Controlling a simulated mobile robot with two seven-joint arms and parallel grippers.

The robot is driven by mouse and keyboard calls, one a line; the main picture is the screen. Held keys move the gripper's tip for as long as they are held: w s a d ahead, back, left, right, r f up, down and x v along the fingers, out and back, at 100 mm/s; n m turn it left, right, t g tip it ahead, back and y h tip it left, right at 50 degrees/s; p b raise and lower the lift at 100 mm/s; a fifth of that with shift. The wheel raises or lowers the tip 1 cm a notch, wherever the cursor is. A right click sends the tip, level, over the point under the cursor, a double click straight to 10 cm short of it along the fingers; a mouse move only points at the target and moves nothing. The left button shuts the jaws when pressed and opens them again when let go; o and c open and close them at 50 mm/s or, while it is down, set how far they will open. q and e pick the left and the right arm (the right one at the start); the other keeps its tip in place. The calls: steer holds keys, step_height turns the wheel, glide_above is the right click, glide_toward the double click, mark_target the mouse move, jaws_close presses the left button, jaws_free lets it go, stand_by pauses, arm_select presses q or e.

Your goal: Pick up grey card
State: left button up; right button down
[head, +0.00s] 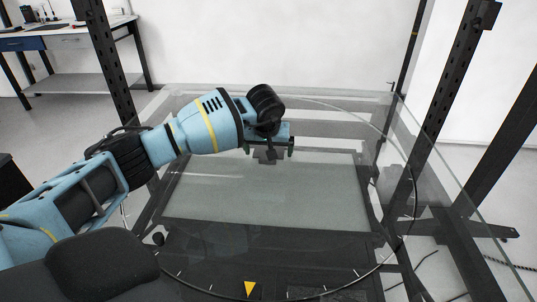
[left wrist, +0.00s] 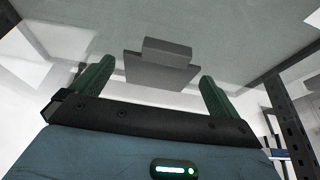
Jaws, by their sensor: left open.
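The grey card (head: 266,156) shows in the head view as a small dark grey piece just beyond my left gripper (head: 268,149), partly hidden by it. The left gripper is open and holds nothing. I cannot tell the exact distance from fingers to card. My right gripper is not in view.
A glass turntable top (head: 230,262) with a circular tick scale and a yellow triangle mark (head: 250,289) spreads below the arm. Dark perforated posts (head: 108,65) stand at left and right. A workbench (head: 75,35) stands at the back left.

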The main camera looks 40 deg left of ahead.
arm_select(q)
steer(key=c, duration=1)
steer(key=shift+o, duration=0.2)
steer(key=shift+r, duration=0.15)
steer(key=shift+r, duration=0.25)
steer(key=v, duration=0.2)
steer(key=shift+a+r, duration=0.25)
steer(key=shift+r, duration=0.25)
steer(key=s, duration=0.5)
steer(key=s+r, duration=0.1)
steer(key=s, duration=0.4)
steer(key=s+d+b, duration=0.1)
steer(key=s, duration=0.4)
steer(key=shift+s+r, duration=0.15)
steer(key=shift+r, duration=0.05)
